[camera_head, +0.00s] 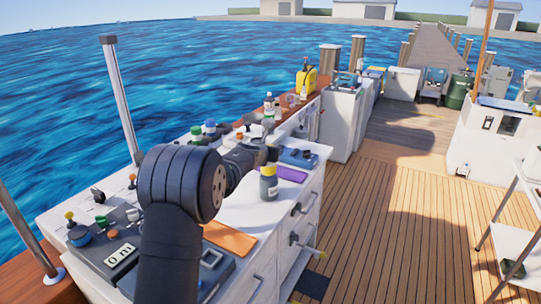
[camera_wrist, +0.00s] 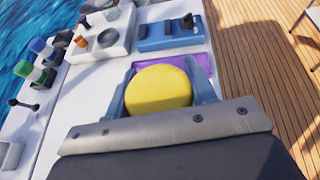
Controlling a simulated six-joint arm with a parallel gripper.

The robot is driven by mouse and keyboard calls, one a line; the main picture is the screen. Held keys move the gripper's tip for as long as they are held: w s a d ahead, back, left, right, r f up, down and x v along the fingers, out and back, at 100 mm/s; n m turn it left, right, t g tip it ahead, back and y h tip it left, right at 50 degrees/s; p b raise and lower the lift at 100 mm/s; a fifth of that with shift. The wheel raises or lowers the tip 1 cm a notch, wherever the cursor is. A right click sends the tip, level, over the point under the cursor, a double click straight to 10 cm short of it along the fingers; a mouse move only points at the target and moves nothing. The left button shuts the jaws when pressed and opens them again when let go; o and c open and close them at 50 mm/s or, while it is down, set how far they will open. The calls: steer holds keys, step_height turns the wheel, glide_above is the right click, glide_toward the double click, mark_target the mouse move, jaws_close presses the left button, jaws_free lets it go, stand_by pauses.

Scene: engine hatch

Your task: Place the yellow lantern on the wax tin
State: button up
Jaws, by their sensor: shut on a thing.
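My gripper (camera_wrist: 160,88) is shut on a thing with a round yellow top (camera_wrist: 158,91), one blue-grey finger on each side. In the head view a dark grey, jar-shaped body with a yellow top (camera_head: 268,184) shows just below my gripper (camera_head: 266,158), over the white counter. It seems to be the held thing; whether it is the lantern, and whether its base touches the counter, I cannot tell. I cannot make out the wax tin for certain.
A purple mat (camera_head: 289,174) lies beyond the held thing, with a blue panel (camera_wrist: 170,34) behind it. An orange mat (camera_head: 230,238) lies nearer. Knobs and levers (camera_wrist: 40,73) crowd the counter's left side. Drawer handles (camera_head: 297,209) stick out on the right.

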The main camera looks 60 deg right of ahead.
steer(key=shift+f, duration=0.75)
steer(key=shift+f, duration=0.15)
steer(key=o, duration=1.1)
steer(key=shift+a+r, duration=0.15)
steer(key=shift+r, duration=0.1)
steer(key=v, duration=1.1)
steer(key=shift+s+a, duration=0.15)
steer(key=shift+a, duration=0.2)
steer(key=shift+d, duration=0.15)
